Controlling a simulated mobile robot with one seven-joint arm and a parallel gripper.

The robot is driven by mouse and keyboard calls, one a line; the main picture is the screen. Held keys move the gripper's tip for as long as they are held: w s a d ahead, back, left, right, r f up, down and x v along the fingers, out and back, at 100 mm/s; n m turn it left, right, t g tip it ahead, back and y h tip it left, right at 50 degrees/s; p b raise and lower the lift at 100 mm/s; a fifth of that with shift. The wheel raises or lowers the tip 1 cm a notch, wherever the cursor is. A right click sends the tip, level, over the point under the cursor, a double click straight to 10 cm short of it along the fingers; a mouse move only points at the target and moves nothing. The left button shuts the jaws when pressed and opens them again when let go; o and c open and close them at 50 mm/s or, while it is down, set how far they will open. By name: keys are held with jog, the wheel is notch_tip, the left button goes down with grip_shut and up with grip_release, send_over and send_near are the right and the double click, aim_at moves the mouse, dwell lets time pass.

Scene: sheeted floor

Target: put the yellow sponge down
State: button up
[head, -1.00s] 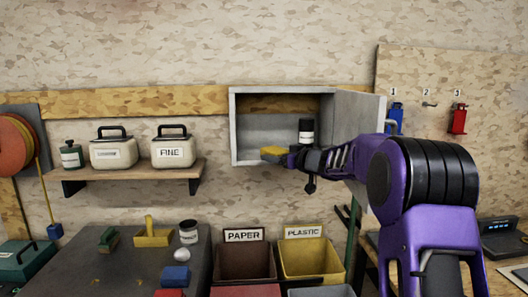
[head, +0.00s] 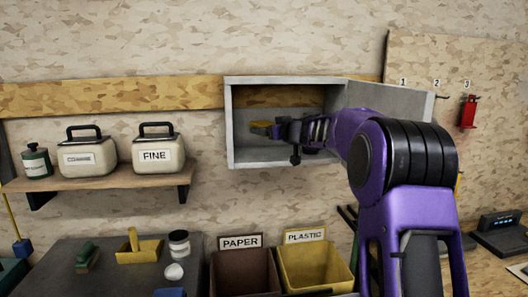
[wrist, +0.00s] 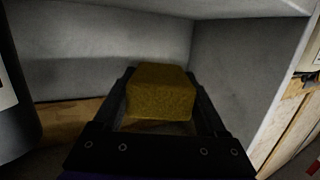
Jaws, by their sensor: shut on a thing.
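The yellow sponge (head: 261,125) is inside the open grey wall cabinet (head: 229,125), toward its left side. My gripper (head: 273,130) reaches in from the right and is shut on the sponge, which appears raised above the cabinet floor (head: 262,157). In the wrist view the sponge (wrist: 160,92) sits between the two dark fingers (wrist: 160,108), with grey cabinet walls around it. Its underside is hard to judge.
A dark jar with a white label (wrist: 12,110) shows at the left edge of the wrist view; my arm hides it in the head view. The cabinet door (head: 392,98) stands open at the right. A shelf (head: 100,183) with canisters is left of the cabinet.

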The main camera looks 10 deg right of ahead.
aim_at(266, 155)
notch_tip(266, 155, down, 7)
jog(key=shift+r, duration=0.2)
dwell(0.3)
jog(key=shift+f, duration=0.15)
jog(key=o, duration=1.3)
jog(key=shift+s+d+r, duration=0.1)
jog(key=shift+s+r, duration=0.05)
jog(key=shift+r, duration=0.05)
jog(key=v, duration=1.1)
jog(key=shift+s+b, duration=0.3)
jog(key=shift+s, duration=0.05)
